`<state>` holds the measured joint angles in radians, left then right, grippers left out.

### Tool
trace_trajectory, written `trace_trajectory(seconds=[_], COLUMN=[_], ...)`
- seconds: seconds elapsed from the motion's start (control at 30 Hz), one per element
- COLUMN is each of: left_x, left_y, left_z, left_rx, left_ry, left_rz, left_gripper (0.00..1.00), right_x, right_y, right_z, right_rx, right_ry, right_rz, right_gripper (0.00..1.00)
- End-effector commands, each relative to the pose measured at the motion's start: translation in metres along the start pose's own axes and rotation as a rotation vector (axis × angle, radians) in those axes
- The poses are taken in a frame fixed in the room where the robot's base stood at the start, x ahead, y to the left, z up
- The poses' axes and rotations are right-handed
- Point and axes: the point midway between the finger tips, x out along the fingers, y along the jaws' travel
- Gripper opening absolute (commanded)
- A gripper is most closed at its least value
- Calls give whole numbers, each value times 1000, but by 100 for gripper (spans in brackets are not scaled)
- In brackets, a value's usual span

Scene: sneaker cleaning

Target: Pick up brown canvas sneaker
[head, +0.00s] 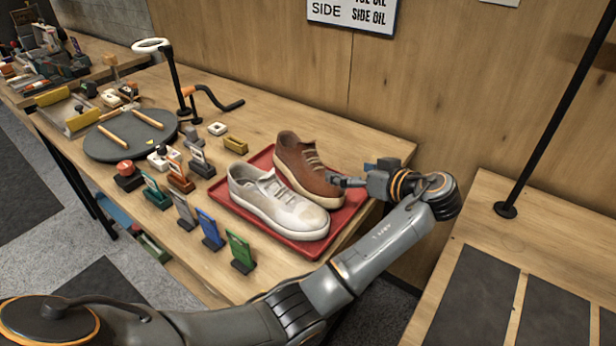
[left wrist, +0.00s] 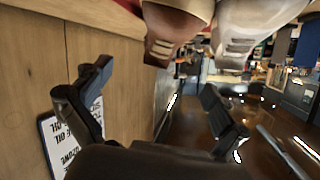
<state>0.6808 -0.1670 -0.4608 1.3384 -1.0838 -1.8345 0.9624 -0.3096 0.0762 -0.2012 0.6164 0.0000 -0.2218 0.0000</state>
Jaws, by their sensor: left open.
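The brown canvas sneaker (head: 296,162) stands upright at the back of a red tray (head: 347,214), its white-soled toe towards the right. A white sneaker (head: 272,204) stands beside it on the near side. My left gripper (head: 345,182) is at the brown sneaker's toe, reaching in from the right; I cannot tell whether it touches. In the left wrist view, my left gripper's two fingers (left wrist: 156,80) are spread, with nothing between them. The brown sneaker (left wrist: 172,28) and the white sneaker (left wrist: 240,30) show above them, partly cut off. My right gripper is not in view.
Several small colored card holders (head: 210,229) line the table's front edge. A dark round board (head: 115,150) with wooden sticks lies left of the tray. A wooden wall (head: 420,90) rises behind. A second table (head: 470,240) with dark panels stands at right.

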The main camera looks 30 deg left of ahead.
Motion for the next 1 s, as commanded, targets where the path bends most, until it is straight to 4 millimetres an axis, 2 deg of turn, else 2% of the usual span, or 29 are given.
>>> trace_trajectory(seconds=[0.1, 0.3, 0.57, 0.87, 1.0], left_x=[28, 62, 78, 120, 126], left_y=[-1, -1, -2, -6, -6], left_z=[2, 2, -1, -1, -3], left_rx=[0, 0, 0, 1, 1], left_ry=[1, 1, 0, 0, -1], left_rz=[-5, -3, -2, -4, -2], left_gripper=[97, 97, 97, 97, 97], right_x=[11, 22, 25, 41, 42], right_y=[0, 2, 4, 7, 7], right_z=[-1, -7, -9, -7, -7], right_rx=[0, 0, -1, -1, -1], right_ry=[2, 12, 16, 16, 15], right_rz=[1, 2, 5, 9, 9], right_gripper=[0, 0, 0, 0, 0])
